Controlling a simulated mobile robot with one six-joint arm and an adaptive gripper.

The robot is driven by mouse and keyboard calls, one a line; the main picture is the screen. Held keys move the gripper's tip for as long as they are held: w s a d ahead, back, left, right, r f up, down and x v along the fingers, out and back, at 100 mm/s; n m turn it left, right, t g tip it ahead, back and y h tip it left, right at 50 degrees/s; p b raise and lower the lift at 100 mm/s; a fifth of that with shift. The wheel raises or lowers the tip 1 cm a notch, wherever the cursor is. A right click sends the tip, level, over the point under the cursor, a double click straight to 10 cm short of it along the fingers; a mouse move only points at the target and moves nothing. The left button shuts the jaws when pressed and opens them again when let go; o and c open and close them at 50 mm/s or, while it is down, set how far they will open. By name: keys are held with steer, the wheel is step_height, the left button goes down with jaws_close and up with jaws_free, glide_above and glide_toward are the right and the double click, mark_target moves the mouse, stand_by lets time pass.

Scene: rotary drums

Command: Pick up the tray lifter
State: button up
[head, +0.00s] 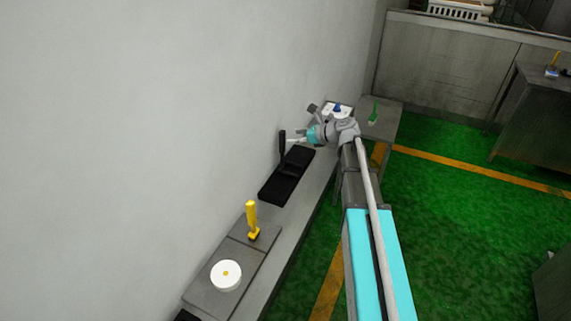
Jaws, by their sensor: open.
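A black upright handle (282,147) stands at the wall side of a black plate (285,188) on the bench; it looks like the tray lifter, though I cannot tell for sure. My gripper (293,140) is at the end of my arm, right by the upper part of this handle. It is open. It is too small to tell whether its fingers are around the handle or only beside it, or whether they touch it. The foot of the handle is dark against the black plate and hard to make out.
A yellow-handled tool (252,222) and a white disc (226,275) with a yellow centre sit nearer on the grey bench (283,252). A green tool (373,114) lies on the far table. The wall (120,130) runs close along the left; green floor (450,220) is open at right.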

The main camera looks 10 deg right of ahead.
mark_target(285, 136)
stand_by(0.3)
steer(key=shift+b+x, duration=0.9)
steer(key=shift+x, duration=1.7)
steer(key=shift+w, duration=0.15)
steer(key=shift+d+r, duration=0.1)
jaws_close()
